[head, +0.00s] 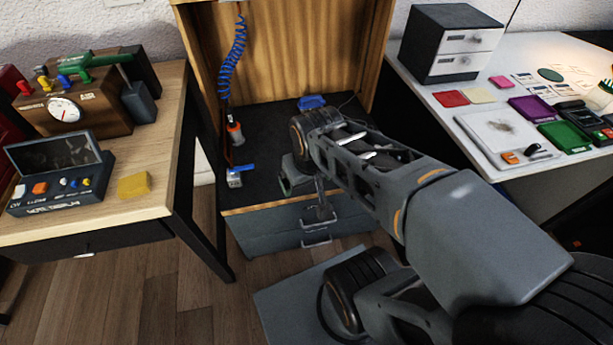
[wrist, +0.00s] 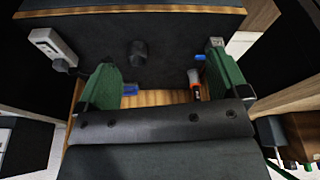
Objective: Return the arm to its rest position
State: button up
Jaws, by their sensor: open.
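My arm (head: 375,165) reaches from the lower right of the head view up and left to the front of the wooden cabinet. My gripper (head: 300,180) hangs at the arm's far end over the front part of the cabinet's dark top, mostly hidden behind the arm. One green finger shows there. In the wrist view my gripper (wrist: 160,65) has its two green fingers wide apart, with nothing held between them. Whether it touches anything cannot be told.
The cabinet's dark top (head: 262,130) holds a blue item (head: 311,102). A red-and-grey tool (head: 235,133) is at the left below a coiled blue hose (head: 232,62). Tables with devices (head: 60,180) and colored trays (head: 530,108) flank the cabinet. Drawers (head: 265,232) are below.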

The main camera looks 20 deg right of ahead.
jog(key=w+p+v, duration=0.3)
jog(key=p+v, duration=0.9)
jog(key=w+r+p+v, duration=0.1)
jog(key=w+p+v, duration=0.2)
jog(key=p+v, duration=0.9)
jog(key=shift+s+r+t, duration=0.25)
jog(key=shift+r+t, duration=0.05)
jog(key=shift+r, duration=0.1)
